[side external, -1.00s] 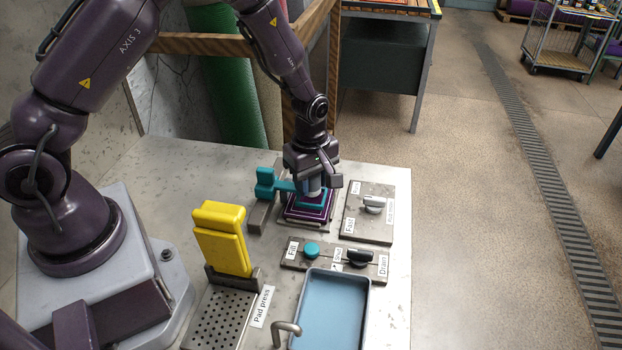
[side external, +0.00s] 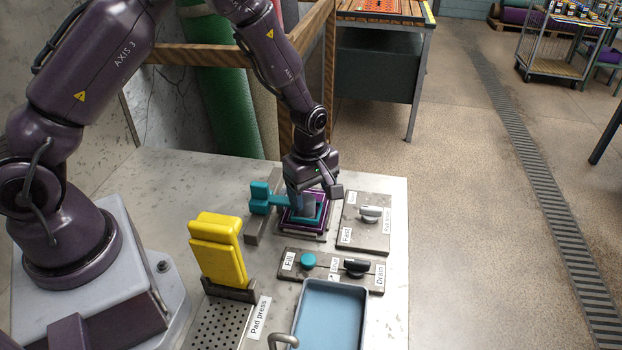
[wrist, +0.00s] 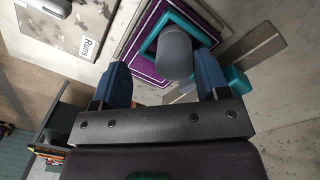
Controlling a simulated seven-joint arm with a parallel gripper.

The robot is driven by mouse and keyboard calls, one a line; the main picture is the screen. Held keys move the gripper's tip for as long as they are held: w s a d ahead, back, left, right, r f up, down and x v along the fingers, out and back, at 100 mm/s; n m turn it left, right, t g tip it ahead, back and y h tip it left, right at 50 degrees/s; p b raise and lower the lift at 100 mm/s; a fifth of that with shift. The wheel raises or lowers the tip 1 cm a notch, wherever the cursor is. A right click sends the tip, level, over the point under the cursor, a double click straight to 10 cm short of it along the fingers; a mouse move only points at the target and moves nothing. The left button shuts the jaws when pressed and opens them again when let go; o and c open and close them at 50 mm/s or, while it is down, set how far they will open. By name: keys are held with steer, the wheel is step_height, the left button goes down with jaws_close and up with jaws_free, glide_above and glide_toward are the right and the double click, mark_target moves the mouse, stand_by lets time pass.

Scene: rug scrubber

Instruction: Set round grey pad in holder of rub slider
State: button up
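The round grey pad (wrist: 174,52) is a short cylinder standing in the teal square holder (wrist: 150,50) of the rub slider; whether it is fully seated cannot be told. In the side view the pad (side external: 311,209) is partly hidden by a finger. The holder (side external: 298,221) lies over a purple rug piece (side external: 325,221). A teal arm (side external: 260,195) joins the holder on its left. My gripper (wrist: 162,80) is open, its blue fingers spread on either side of the pad with visible gaps. In the side view my gripper (side external: 312,196) is just above the holder.
The yellow pad press (side external: 218,248) stands to the front left. A Fill/Drain panel (side external: 330,268) and blue basin (side external: 330,315) are in front. A switch plate with a grey knob (side external: 368,213) is close on the right. Bare bench (side external: 190,180) lies behind left.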

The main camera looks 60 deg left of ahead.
step_height(320, 180, up, 13)
steer(key=shift+s, duration=0.3)
